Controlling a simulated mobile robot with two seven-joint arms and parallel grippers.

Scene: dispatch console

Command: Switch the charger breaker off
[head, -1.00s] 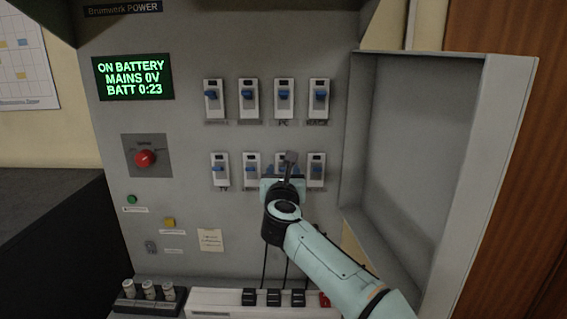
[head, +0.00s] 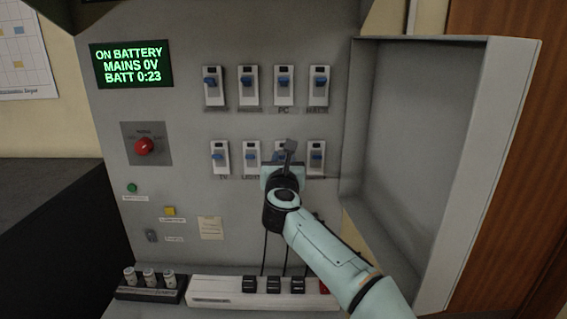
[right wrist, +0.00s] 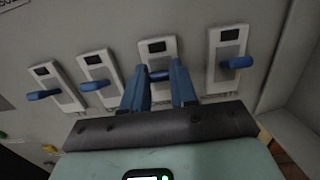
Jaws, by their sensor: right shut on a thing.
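The breaker panel (head: 190,107) carries two rows of white breakers with blue levers. My right gripper (head: 289,150) is at the third breaker from the left in the lower row and mostly covers it in the head view. In the right wrist view, that breaker (right wrist: 158,48) stands between my two blue fingers (right wrist: 160,78), which are shut on its blue lever (right wrist: 159,76). The gripper hides its label, so I cannot read whether it is the charger breaker. My left gripper is not in view.
Neighbouring breakers stand close on both sides, at left (head: 252,155) and right (head: 316,157). An open cabinet door (head: 420,130) stands right of the panel. A red knob (head: 144,147) and a screen reading ON BATTERY (head: 132,64) are at left. A power strip (head: 225,290) lies below.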

